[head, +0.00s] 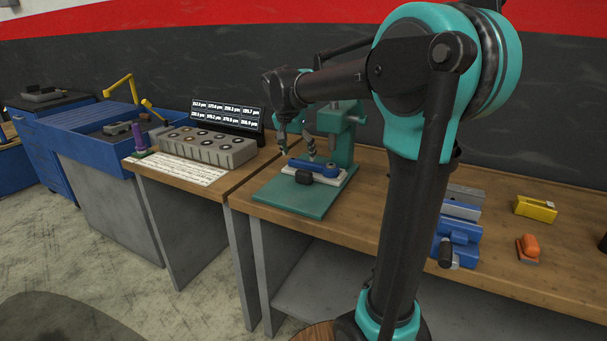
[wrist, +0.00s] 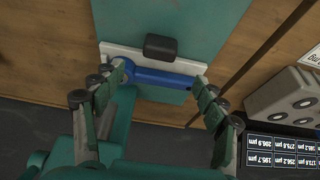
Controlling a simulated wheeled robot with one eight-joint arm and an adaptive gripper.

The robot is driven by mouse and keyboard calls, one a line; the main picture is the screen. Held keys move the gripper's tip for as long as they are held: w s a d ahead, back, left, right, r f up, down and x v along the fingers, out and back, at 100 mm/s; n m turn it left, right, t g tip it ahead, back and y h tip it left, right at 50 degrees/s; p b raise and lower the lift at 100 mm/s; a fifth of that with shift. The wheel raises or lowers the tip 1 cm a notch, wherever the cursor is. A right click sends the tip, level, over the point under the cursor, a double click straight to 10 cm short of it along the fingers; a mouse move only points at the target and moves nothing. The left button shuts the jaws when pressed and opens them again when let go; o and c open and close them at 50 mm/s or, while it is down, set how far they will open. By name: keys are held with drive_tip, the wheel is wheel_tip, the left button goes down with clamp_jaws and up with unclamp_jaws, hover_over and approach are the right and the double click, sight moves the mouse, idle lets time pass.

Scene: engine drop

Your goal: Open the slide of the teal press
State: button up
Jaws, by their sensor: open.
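The teal press (head: 290,203) stands on the wooden bench, with its base plate at the front and its column behind. It also shows in the wrist view (wrist: 205,22). Its slide (wrist: 118,48) is a pale plate lying across the base, with a black handle (wrist: 160,47) on its front side; the handle also shows in the head view (head: 304,177). A blue rod-like part (wrist: 160,77) with a ring end lies on the slide. My gripper (wrist: 161,82) is open above the slide, one finger near each end of the blue part. Whether the fingers touch anything is unclear.
A grey block with round holes (head: 207,149) and a display (head: 228,118) stand on the left bench. A blue vise-like tool (head: 458,235), a yellow tool (head: 535,208) and an orange item (head: 528,246) lie to the right. My arm hides part of the bench.

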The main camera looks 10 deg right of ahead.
sight(304, 172)
drive_tip(key=x, duration=1)
drive_tip(key=shift+f, duration=0.35)
drive_tip(key=shift+c, duration=0.2)
